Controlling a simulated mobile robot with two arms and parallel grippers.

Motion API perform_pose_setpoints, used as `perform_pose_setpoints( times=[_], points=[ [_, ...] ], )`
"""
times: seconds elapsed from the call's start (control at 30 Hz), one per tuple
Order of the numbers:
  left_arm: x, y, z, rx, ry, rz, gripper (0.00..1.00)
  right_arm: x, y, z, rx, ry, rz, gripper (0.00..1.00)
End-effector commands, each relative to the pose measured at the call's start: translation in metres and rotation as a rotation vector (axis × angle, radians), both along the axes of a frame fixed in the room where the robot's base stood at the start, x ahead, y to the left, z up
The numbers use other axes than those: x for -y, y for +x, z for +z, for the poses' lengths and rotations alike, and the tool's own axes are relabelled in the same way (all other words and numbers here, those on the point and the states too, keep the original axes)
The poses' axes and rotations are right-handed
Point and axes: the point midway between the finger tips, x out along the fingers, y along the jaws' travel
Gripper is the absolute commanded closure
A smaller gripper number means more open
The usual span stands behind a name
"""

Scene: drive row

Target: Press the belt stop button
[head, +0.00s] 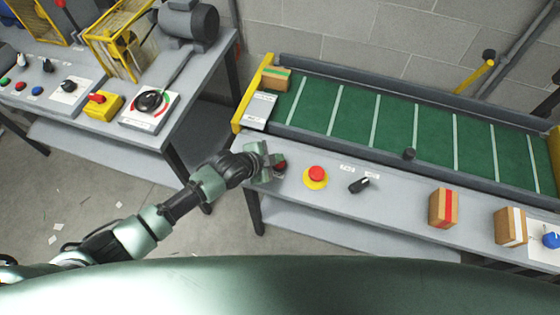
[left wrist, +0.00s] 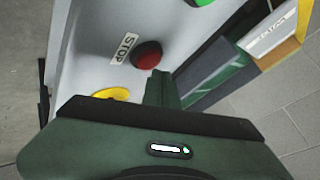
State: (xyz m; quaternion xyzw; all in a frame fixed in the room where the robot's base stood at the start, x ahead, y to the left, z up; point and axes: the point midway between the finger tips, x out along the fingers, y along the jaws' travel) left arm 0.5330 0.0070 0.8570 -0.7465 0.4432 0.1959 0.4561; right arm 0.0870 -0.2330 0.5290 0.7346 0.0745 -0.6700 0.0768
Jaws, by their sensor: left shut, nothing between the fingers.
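The belt stop button is a dark red round button (left wrist: 146,54) with a STOP label (left wrist: 123,47) beside it, on the grey panel. In the head view this red button (head: 280,165) sits at the left end of the conveyor's front ledge, partly covered by my gripper. My left gripper (head: 268,166) is shut and empty, right at the button. In the left wrist view the closed fingers (left wrist: 161,88) end just beside the button's edge. I cannot tell whether they touch it. My right gripper is not in view.
A red mushroom button on a yellow base (head: 316,175) and a black switch (head: 359,185) lie to the right. A green button (left wrist: 201,2) is near the STOP button. Boxes (head: 443,207) stand further along. The green belt (head: 355,117) runs behind, with a box at its left end.

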Motion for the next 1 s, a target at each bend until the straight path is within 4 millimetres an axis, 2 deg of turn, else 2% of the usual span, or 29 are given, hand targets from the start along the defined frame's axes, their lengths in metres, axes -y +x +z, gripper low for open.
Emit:
perform_pose_setpoints(
  times=[1.0],
  points=[
    [-0.0004, -0.0001, -0.0092, 0.0, 0.001, 0.001, 1.0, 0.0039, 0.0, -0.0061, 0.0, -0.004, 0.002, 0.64]
  ],
)
